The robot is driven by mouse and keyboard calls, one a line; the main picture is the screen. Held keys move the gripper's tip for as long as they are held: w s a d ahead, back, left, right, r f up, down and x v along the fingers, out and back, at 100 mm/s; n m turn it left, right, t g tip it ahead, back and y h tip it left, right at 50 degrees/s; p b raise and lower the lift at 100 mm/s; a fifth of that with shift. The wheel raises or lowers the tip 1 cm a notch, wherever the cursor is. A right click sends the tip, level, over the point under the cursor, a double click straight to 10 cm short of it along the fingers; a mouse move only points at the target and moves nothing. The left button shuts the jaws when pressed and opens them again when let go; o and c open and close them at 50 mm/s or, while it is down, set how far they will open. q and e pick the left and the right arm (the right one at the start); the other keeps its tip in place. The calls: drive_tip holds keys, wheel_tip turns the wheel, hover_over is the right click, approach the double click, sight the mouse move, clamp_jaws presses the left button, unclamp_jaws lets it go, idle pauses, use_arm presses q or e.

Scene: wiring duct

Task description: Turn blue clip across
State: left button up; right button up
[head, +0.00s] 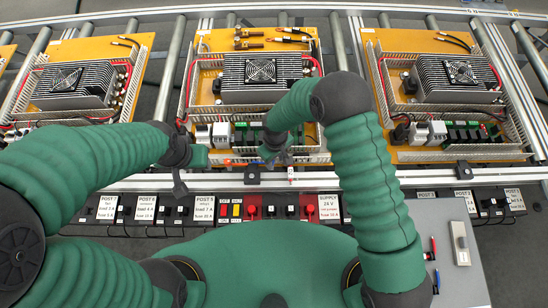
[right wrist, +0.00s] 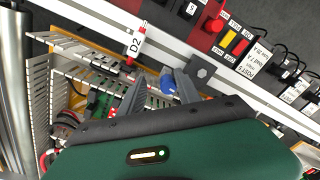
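The blue clip (right wrist: 168,82) shows in the right wrist view, at the edge of the slotted duct (right wrist: 160,101). My right gripper (right wrist: 160,90) is open, with one dark finger on each side of the clip. The clip looks nearer the right-hand finger; contact cannot be told. In the head view my right gripper (head: 277,152) is low over the front edge of the middle panel (head: 208,100), and its arm hides part of that panel. My left gripper (head: 182,180) is left of it, near the front rail; its fingers are too small to read.
A dark bracket (right wrist: 204,72) sits on the rail close to the right-hand finger. Panels stand left (head: 100,55) and right (head: 405,150). A grey side table (head: 450,230) holds pens and a small device.

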drive_tip(key=shift+d, duration=0.15)
drive_tip(key=shift+c, duration=1.1)
drive_tip(key=shift+a, duration=0.2)
drive_tip(key=shift+c, duration=1.2)
drive_tip(key=shift+a+r, duration=0.15)
drive_tip(key=shift+a, duration=0.75)
clamp_jaws()
drive_tip(key=shift+w+a, duration=0.1)
drive_tip(key=shift+a, duration=0.15)
drive_tip(key=shift+w+d, duration=0.1)
drive_tip(key=shift+d, duration=0.55)
drive_tip(key=shift+a, duration=0.4)
use_arm(q)
drive_tip(key=shift+a, duration=0.5)
use_arm(e)
drive_tip(key=shift+d, duration=0.25)
use_arm(q)
drive_tip(key=shift+a+f, duration=0.1)
